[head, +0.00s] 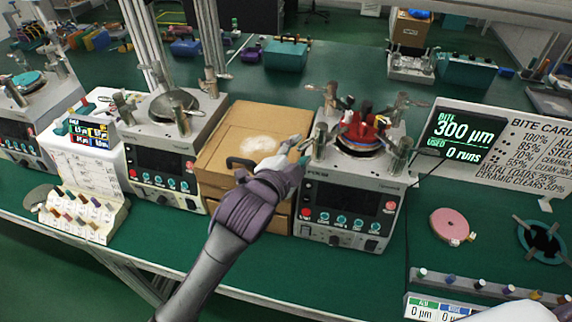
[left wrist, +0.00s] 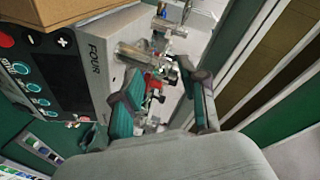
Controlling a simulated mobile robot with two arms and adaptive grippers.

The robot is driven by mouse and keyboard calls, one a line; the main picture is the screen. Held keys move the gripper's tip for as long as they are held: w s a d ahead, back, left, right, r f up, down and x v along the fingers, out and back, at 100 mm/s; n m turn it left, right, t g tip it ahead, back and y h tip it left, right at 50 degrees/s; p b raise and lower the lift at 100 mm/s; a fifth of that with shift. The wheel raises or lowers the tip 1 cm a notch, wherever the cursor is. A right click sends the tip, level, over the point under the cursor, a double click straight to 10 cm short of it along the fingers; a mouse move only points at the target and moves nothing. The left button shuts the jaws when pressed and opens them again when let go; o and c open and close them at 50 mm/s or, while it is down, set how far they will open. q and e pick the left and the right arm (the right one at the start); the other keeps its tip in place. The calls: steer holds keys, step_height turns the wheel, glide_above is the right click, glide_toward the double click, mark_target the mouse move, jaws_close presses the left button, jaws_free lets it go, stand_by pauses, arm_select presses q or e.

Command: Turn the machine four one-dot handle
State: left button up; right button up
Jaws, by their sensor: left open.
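Machine four (head: 320,176) is a white lapping machine with a black front panel, right of the cardboard box. In the left wrist view its label reads FOUR (left wrist: 98,62). Several metal clamp posts with lever handles stand around its top plate, which carries red parts. The dots on the handles are too small to read, so I cannot tell which is the one-dot handle. My left gripper (head: 296,150) is open beside the front-left post (head: 320,141). In the left wrist view its fingers (left wrist: 160,85) spread near the metal posts (left wrist: 132,54); contact is unclear.
A cardboard box (head: 220,165) stands directly left of machine four, with another lapping machine (head: 160,165) beyond it. A display (head: 461,135) stands to the right. A pink disc (head: 451,226) and a dark ring (head: 541,240) lie on the green bench at right.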

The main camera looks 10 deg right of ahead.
arm_select(q)
steer(key=v, duration=0.9)
